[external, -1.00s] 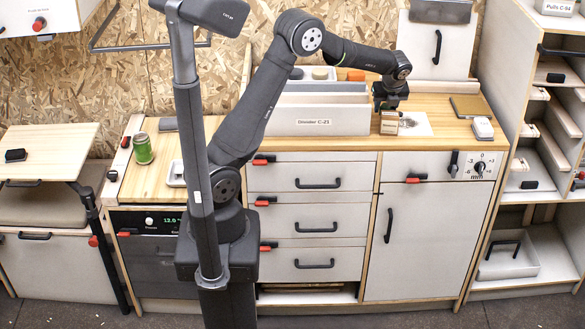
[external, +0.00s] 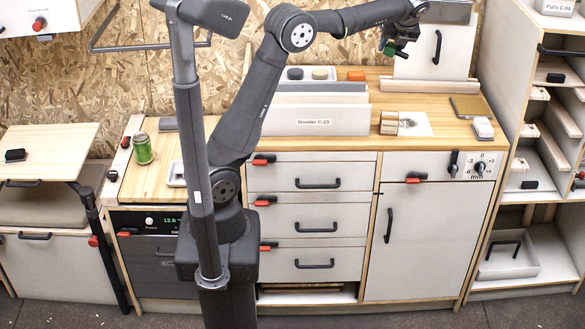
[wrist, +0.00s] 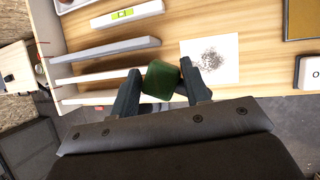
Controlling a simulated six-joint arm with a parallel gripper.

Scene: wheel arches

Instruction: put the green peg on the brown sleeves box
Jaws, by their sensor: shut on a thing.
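My gripper (external: 390,50) is raised high above the right part of the worktop, shut on the green peg (wrist: 160,80). In the wrist view the peg is a short dark green cylinder between the two fingers, clear of the surface. A small tan-brown box (external: 389,123) stands on the worktop below, left of a white sheet. It appears to be the sleeves box, but its lettering is too small to read. In the wrist view the peg and fingers hide the place where it stands.
The white divider rack (external: 320,119) stands left of the small box. The white sheet (external: 415,124) has a dark patch. A flat brown item (external: 472,106) and a white block (external: 482,128) lie to the right. A green can (external: 143,149) stands far left. A white panel (external: 430,60) rises behind.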

